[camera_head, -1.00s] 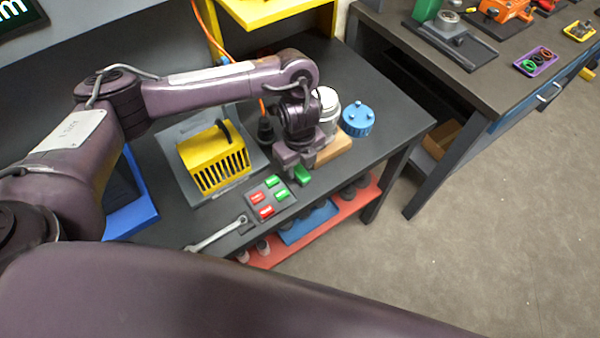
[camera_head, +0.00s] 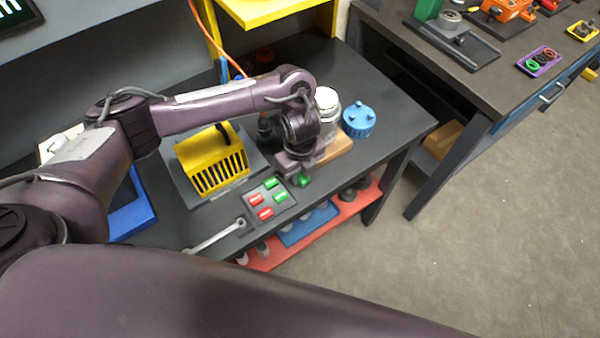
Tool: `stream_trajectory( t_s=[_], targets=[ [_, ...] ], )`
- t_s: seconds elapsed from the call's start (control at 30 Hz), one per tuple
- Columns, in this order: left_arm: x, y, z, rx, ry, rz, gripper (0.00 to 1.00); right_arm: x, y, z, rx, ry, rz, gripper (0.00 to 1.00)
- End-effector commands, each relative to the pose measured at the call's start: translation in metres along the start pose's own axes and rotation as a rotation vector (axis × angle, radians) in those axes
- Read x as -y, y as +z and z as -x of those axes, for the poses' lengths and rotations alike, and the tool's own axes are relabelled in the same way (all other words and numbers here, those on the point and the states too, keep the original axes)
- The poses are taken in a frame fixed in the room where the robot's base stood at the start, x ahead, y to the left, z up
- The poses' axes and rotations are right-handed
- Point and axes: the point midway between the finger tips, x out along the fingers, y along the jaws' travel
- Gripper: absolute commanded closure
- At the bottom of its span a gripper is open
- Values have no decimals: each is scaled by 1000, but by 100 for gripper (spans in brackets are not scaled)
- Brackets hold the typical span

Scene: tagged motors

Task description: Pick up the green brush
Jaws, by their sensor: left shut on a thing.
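The green brush (camera_head: 304,181) is a small green piece at the fingertips of my left gripper (camera_head: 296,175), near the front edge of the dark table. My left gripper points down and is shut on it; the fingers hide part of it. I cannot tell whether the brush touches the table. My right gripper is not in view.
A yellow slotted housing (camera_head: 213,162) stands left of the gripper. A wrench (camera_head: 216,236) lies at the front edge. A wooden block (camera_head: 335,149), a silver-lidded jar (camera_head: 328,108) and a blue round part (camera_head: 359,119) stand close behind and to the right.

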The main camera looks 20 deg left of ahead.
Motion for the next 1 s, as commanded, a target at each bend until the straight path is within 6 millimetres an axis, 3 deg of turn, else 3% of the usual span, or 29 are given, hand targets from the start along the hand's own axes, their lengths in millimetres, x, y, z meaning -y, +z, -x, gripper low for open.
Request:
stream_trajectory(
  t_s=[0.27,0.7,1.0],
  targets=[
    [1,1,20,3,-4,-2,96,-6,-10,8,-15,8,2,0],
    [2,2,130,8,-6,-2,96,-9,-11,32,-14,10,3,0],
    [1,1,184,3,-3,-1,96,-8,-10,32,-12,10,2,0]
  ],
)
